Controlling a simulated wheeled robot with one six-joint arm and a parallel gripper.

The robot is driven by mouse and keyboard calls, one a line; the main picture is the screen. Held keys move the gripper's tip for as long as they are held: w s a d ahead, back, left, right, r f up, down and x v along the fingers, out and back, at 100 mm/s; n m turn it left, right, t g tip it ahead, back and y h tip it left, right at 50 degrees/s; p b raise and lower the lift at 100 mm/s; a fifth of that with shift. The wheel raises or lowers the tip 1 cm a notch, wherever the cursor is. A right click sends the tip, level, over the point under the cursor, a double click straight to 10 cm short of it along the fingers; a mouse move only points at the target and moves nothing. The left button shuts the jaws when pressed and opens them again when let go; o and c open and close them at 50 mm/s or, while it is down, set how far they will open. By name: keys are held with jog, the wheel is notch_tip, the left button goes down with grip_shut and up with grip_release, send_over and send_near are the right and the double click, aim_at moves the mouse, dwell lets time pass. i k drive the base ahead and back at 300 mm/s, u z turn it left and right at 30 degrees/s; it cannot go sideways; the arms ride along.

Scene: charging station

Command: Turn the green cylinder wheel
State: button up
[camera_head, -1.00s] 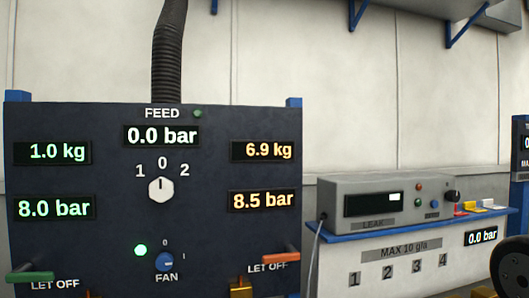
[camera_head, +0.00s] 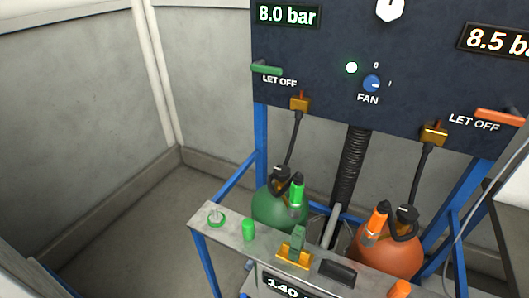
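The green cylinder (camera_head: 268,209) stands below the dark panel, behind a grey shelf that hides its lower part. A small dark wheel or valve part (camera_head: 281,173) sits at its top, and a hose comes down to it from a brass fitting. A bright green upright fitting (camera_head: 297,191) stands just right of it. The wheel is small, and I cannot tell its turn position. My gripper is not in view.
An orange cylinder (camera_head: 388,252) with an orange fitting (camera_head: 376,221) stands to the right. The panel (camera_head: 310,50) overhangs. The floor at left is clear.

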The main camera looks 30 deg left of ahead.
aim_at(282, 173)
jog(key=u, duration=1.2)
jog(key=k, duration=1.2)
jog(key=u, duration=0.95)
jog(key=i, duration=1.25)
jog(key=z, duration=0.75)
jog(key=i, duration=0.45)
jog(key=z, duration=0.65)
